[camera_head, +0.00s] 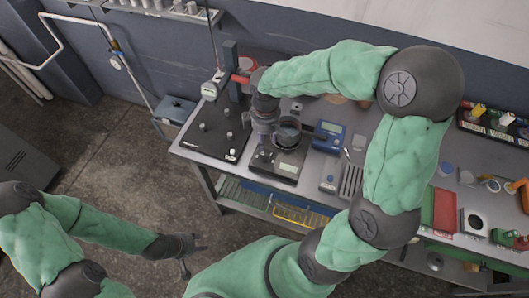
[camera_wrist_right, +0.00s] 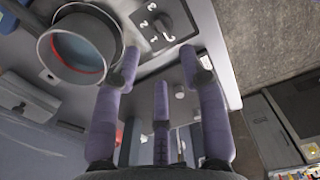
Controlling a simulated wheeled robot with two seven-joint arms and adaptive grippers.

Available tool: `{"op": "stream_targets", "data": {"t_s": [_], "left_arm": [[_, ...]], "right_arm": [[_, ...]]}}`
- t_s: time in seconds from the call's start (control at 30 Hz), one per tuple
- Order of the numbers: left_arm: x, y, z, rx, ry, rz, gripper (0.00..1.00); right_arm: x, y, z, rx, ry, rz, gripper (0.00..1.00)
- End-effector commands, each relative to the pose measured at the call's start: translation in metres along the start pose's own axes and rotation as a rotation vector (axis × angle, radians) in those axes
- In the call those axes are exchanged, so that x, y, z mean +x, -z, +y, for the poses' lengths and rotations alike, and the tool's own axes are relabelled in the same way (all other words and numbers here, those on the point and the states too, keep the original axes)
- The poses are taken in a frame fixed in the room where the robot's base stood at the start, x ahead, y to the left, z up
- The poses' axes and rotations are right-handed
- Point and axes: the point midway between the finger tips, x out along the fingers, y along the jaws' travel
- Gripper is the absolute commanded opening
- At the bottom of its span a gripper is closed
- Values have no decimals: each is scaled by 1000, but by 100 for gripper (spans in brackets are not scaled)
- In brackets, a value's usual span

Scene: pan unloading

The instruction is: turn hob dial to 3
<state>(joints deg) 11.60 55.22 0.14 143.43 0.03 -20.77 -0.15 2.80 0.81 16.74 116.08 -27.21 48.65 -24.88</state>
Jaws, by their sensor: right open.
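The hob (camera_head: 272,170) is a small dark unit on the bench in the head view, with a round pan (camera_head: 288,133) on top. In the right wrist view the pan (camera_wrist_right: 80,48) is at upper left. Beside it is a dark dial panel (camera_wrist_right: 162,22) with white numerals and a white curved mark. Which number the dial points to cannot be told. My right gripper (camera_wrist_right: 160,62) is open and empty, its fingers spread just short of the panel; in the head view it is left of the pan (camera_head: 264,122). My left gripper (camera_head: 194,257) is open and empty, in front of the bench.
A black board (camera_head: 215,130) with small knobs and a stand lies left of the hob. A blue scale (camera_head: 328,136) and another device (camera_head: 331,176) sit to its right. Red and green trays (camera_head: 444,210) are further right. My right arm crosses above the bench.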

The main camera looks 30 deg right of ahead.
Motion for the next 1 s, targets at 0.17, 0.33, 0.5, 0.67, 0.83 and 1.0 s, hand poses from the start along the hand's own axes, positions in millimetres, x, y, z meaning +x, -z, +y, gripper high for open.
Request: {"op": "stream_targets", "data": {"t_s": [0.17, 0.33, 0.5, 0.67, 0.83, 1.0], "left_arm": [[9, 0, -3, 0, 0, 0, 40], [15, 0, -5, 0, 0, 0, 40], [19, 1, -7, 0, 0, 0, 40], [20, 1, -7, 0, 0, 0, 40], [20, 1, -7, 0, 0, 0, 40], [20, 1, -7, 0, 0, 0, 40]], "right_arm": [[36, -1, -1, 1, 4, -4, 42], [63, -1, -1, 1, 3, -3, 42], [82, 0, 0, 2, 2, -2, 42], [88, 0, 0, 2, 2, 0, 42], [88, 0, 0, 3, 1, 0, 42], [88, 0, 0, 3, 1, 0, 23]]}}
